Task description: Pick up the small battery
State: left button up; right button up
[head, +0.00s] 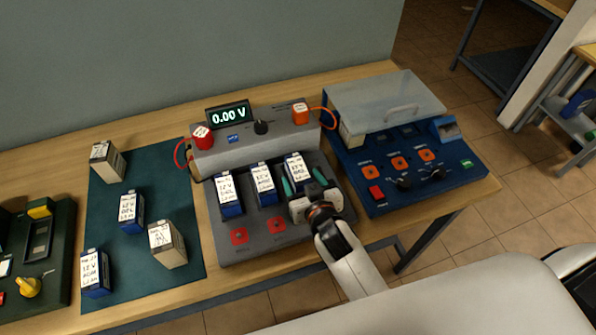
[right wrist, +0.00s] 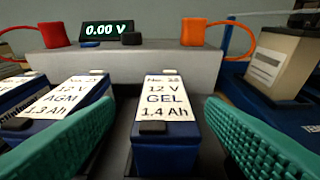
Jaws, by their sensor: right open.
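A blue battery with a white label (head: 295,168) stands in the right slot of the grey tester. In the right wrist view this battery (right wrist: 167,110) reads 12 V GEL 1.4 Ah. My right gripper (head: 304,181) is open, with one green finger on each side of it; I cannot tell whether they touch it. Two similar blue batteries stand in the middle slot (head: 263,184) and the left slot (head: 228,194). The frames do not show clearly which battery is smallest. My left gripper is not in view.
The grey tester's display (head: 229,114) reads 0.00 V. Red (head: 202,137) and orange (head: 300,113) blocks sit on its back ledge. Several batteries stand on the green mat (head: 103,212) at left. A blue unit (head: 440,186) with a clear lid stands close on the right.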

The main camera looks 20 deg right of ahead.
aim_at(302, 176)
jog(key=p+x, duration=0.1)
jog(key=x, duration=0.4)
jog(key=shift+d, duration=0.2)
jog(key=shift+s, duration=0.1)
jog(key=shift+c, duration=0.5)
jog(key=c, duration=1.2)
jog(key=shift+r, duration=0.1)
grip_shut()
